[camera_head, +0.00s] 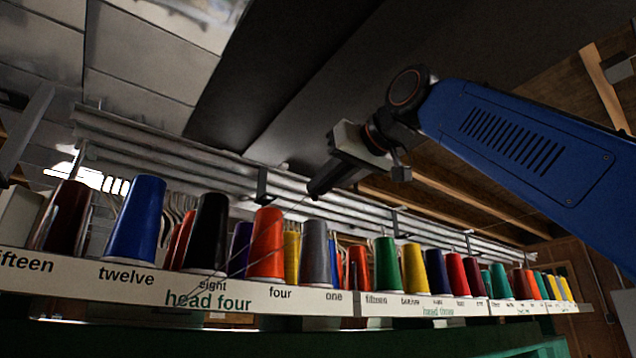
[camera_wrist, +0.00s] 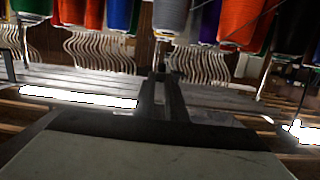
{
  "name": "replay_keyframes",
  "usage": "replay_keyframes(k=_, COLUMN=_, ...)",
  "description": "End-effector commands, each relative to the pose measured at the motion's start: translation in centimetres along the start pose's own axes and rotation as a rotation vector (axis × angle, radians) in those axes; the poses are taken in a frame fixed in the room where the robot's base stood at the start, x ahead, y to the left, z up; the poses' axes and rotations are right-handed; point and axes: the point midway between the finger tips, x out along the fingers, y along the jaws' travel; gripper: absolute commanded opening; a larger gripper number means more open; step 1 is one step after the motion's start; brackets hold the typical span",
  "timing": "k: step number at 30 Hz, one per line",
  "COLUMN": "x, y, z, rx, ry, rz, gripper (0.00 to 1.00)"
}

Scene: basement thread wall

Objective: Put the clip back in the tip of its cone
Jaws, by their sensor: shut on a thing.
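My gripper (camera_head: 318,190) is in the air above the front row of thread cones, over the gap between the orange cone marked "four" (camera_head: 267,248) and the grey cone marked "one" (camera_head: 315,255). Its dark fingers are close together, shut on the clip, which is too small and dark to make out. A thin thread runs down and left from the fingertips. In the wrist view, which is upside down, the fingertips (camera_wrist: 162,75) lie in line with the grey cone (camera_wrist: 171,17) and apart from it. I cannot tell which cone is the clip's own.
A labelled white shelf edge (camera_head: 335,302) runs under the cones, which include a blue (camera_head: 136,220), a black (camera_head: 206,232) and a green one (camera_head: 387,265). Metal rails (camera_head: 190,158) run behind them. A dark panel (camera_head: 300,75) hangs above my arm.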

Motion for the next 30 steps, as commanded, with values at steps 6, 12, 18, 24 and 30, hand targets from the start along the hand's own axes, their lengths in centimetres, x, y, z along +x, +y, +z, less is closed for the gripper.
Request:
replay_keyframes(k=6, x=0.1, y=0.0, z=1.8, rx=0.0, ry=-0.001, rz=0.0, gripper=0.0)
replay_keyframes(k=12, x=0.4, y=0.0, z=3.3, rx=0.001, ry=0.0, rz=0.0, gripper=0.0)
replay_keyframes(k=18, x=0.6, y=0.0, z=4.5, rx=0.001, ry=0.0, rz=0.0, gripper=0.0)
replay_keyframes(k=24, x=0.8, y=0.0, z=5.1, rx=0.001, ry=0.0, rz=0.0, gripper=0.0)
replay_keyframes(k=30, x=0.8, y=0.0, z=5.2, rx=0.0, ry=0.0, rz=0.0, gripper=0.0)
